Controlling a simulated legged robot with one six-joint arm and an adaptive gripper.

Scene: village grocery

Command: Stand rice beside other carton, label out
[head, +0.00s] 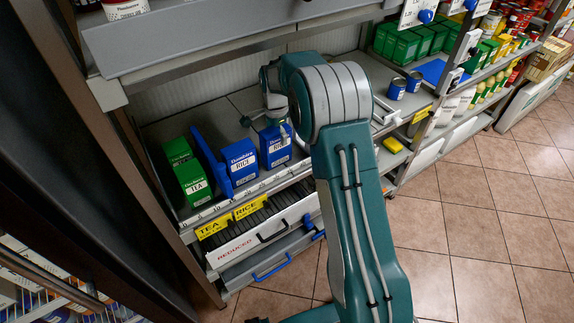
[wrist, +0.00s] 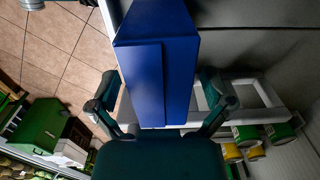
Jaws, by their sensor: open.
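Two blue rice cartons stand upright on the shelf, labels facing out. The left rice carton (head: 240,161) stands beside a blue divider (head: 210,160). The right rice carton (head: 275,147) stands a little apart from it, farther right. My gripper (head: 272,122) is at the right carton, partly hidden behind my arm. In the wrist view my gripper (wrist: 162,92) is open, with a blue carton (wrist: 152,70) between its fingers. Small gaps seem to show on both sides, so contact is unclear. The carton's label is not visible in that view.
Green tea boxes (head: 193,178) stand left of the divider. Yellow TEA and RICE tags (head: 246,208) mark the shelf edge. An upper shelf (head: 200,40) overhangs the cartons. Blue cans (head: 397,88) and a yellow item (head: 393,144) are to the right. Some shelf right of the cartons is hidden by my arm.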

